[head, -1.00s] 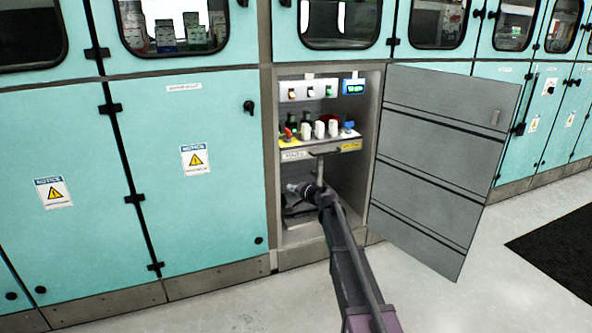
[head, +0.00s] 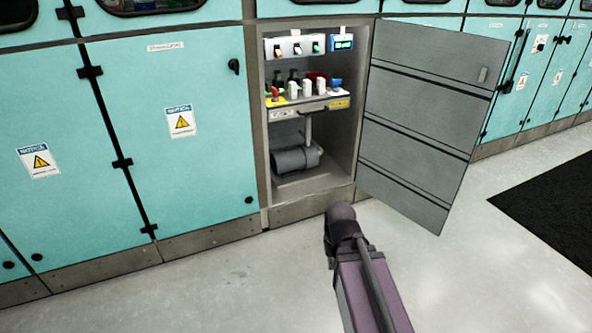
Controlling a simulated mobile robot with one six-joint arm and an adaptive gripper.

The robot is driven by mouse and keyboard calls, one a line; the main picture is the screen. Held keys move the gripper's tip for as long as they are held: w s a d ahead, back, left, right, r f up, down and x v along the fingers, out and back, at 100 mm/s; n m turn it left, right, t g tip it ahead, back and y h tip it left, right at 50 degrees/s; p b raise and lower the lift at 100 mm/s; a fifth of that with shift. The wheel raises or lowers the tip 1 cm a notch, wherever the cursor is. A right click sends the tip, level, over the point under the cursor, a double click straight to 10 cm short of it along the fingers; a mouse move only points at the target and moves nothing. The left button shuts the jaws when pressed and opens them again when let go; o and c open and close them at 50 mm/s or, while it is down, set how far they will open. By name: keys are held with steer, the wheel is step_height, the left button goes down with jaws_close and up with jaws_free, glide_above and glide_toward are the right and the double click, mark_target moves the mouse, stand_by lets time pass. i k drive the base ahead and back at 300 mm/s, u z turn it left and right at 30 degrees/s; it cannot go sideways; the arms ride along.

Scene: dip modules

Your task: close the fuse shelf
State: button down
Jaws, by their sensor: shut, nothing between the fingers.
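The fuse shelf (head: 316,106) spans the open cabinet at mid-height. My arm reaches up from the bottom of the head view and ends in a dark rounded joint in front of the cabinet's lower right. My gripper's fingers do not show; no part of my arm visibly touches the shelf.
The grey cabinet door (head: 430,100) stands wide open to the right. A grey cylinder (head: 296,160) lies in the lower compartment, with a vertical post above it. Switches and a lit display (head: 342,43) are above the shelf. Pale floor is clear in front; a dark mat (head: 555,220) lies right.

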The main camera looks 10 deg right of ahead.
mark_target(282, 106)
steer(key=z, duration=0.25)
steer(key=i, duration=1.1)
steer(key=u, duration=0.25)
